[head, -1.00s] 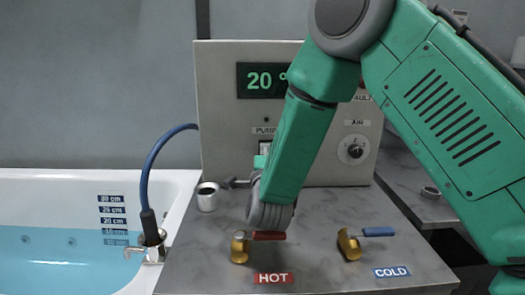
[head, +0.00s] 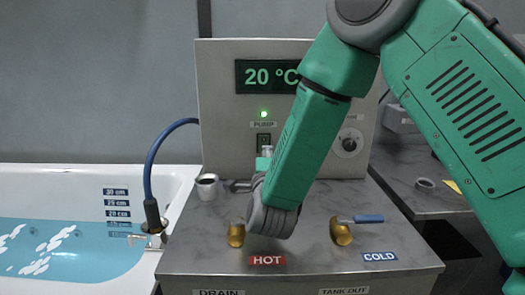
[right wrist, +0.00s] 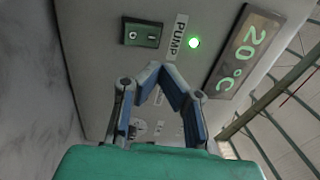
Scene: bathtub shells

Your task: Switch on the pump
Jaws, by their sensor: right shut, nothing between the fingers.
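The pump switch (head: 263,140) is a dark rocker on the grey control panel (head: 225,110), under the PUMP label. A green lamp (head: 263,114) above it is lit. In the right wrist view the switch (right wrist: 142,33) and lit lamp (right wrist: 194,42) are near the top. My right gripper (right wrist: 155,68) is shut and empty, its fingertips together, apart from the switch in the picture. In the head view its wrist is low in front of the panel, above the counter, and its fingers are largely hidden. My left gripper is not in view.
The brass hot valve (head: 237,234) is close beside my right wrist, its handle hidden. The cold valve (head: 341,232) has a blue handle. A metal cup (head: 207,187) and blue hose (head: 150,165) are left. The tub (head: 80,185) holds blue water with white patches.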

